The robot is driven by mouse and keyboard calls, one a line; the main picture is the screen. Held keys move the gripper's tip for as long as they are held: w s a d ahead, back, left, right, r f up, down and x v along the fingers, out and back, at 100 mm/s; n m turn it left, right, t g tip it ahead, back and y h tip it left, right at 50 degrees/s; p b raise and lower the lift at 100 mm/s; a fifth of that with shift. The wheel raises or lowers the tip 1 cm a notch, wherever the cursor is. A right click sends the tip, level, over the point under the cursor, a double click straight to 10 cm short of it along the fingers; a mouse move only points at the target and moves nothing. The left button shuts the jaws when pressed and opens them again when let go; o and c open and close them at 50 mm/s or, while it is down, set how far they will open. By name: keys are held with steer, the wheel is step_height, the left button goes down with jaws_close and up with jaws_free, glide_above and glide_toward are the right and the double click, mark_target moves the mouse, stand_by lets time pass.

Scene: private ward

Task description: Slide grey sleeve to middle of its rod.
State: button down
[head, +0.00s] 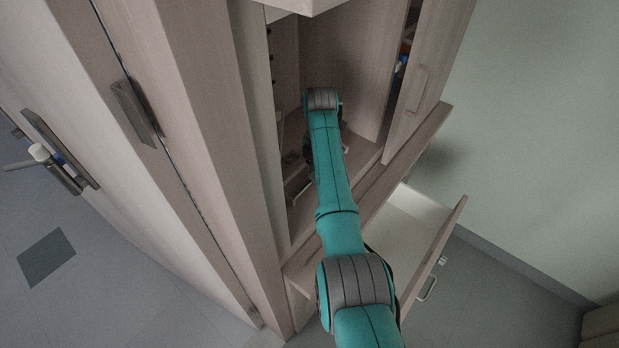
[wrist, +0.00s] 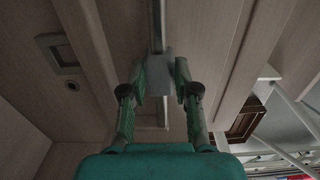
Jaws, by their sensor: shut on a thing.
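In the wrist view the grey sleeve (wrist: 159,76) is a pale block between the two fingers of my gripper (wrist: 160,84). My gripper is shut on it, one green finger at each side. The rod (wrist: 157,26) is a thin light bar that runs up from the sleeve toward the top of the picture. A paler strip shows below the sleeve, between the fingers; I cannot tell whether it is the same rod. In the head view my teal arm reaches into the open cabinet, and it hides the sleeve and most of my gripper.
The wooden cabinet (head: 345,40) has close side walls around my arm. Its open door (head: 430,75) stands at the right. A pulled-out drawer (head: 408,217) sits low at the right. A tall door with a dark handle (head: 135,110) stands at the left. Floor is free at lower left.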

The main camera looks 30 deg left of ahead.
steer(key=shift+w+d, duration=0.15)
steer(key=shift+w, duration=1)
steer(key=c, duration=0.8)
jaws_free()
steer(key=shift+c, duration=0.2)
steer(key=shift+r, duration=0.15)
step_height(320, 180, up, 12)
steer(key=shift+f, duration=0.2)
